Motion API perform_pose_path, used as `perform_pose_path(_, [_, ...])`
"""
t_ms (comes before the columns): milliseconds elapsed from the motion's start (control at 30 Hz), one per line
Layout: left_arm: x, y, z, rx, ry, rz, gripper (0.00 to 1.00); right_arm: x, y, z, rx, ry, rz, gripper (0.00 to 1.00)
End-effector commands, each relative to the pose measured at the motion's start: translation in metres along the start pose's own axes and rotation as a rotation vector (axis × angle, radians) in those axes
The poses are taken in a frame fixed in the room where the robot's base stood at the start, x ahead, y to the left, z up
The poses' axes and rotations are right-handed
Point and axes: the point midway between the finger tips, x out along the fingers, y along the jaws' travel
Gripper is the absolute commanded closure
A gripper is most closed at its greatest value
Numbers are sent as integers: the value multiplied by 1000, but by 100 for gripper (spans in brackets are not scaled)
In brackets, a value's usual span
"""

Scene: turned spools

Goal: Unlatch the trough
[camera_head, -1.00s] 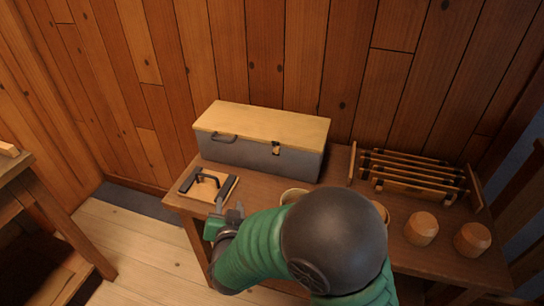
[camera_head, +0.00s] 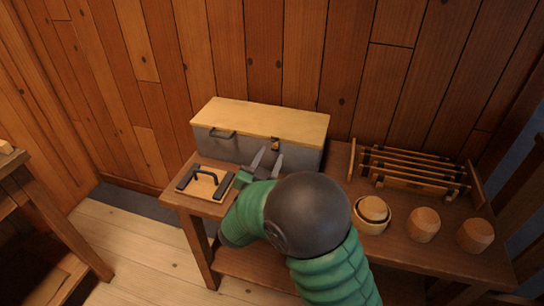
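The trough (camera_head: 227,147) is a grey box with a pale wooden lid (camera_head: 262,118), shut, standing against the wall at the back of the table. A dark handle (camera_head: 222,133) is on the front at the left. My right gripper (camera_head: 268,158) is in front of the trough, just below the latch, its two fingers apart and pointing up toward it. Nothing shows between them. I cannot tell whether they touch the trough. My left gripper is not in view.
A wooden board with dark handles (camera_head: 206,183) lies left of my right gripper. A bowl with a wooden piece in it (camera_head: 372,214), two wooden spools (camera_head: 423,225) (camera_head: 474,235) and a slatted rack (camera_head: 413,172) stand on the table (camera_head: 338,165) at right.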

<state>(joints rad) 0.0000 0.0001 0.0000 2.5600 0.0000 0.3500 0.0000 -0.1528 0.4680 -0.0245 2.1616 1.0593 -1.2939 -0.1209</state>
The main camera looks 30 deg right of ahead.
Motion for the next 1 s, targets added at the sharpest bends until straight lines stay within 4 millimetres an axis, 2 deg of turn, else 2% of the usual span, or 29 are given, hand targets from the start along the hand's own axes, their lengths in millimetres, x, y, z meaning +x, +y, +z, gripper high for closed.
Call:
perform_pose_path(33, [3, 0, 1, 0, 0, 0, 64, 8, 1, 2, 1, 1, 3, 63])
perform_pose_path(167, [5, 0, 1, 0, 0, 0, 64, 22, 0, 1, 0, 0, 1, 63])
perform_pose_path(433, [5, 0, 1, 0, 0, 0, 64, 25, 0, 0, 0, -1, 0, 63])
perform_pose_path(467, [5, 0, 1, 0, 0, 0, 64, 25, 0, 0, 0, -1, 0, 64])
perform_pose_path(733, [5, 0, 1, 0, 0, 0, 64, 25, 0, 0, 0, -1, 0, 99])
perform_pose_path(1000, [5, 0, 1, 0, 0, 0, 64, 24, 0, 0, 1, -1, 0, 100])
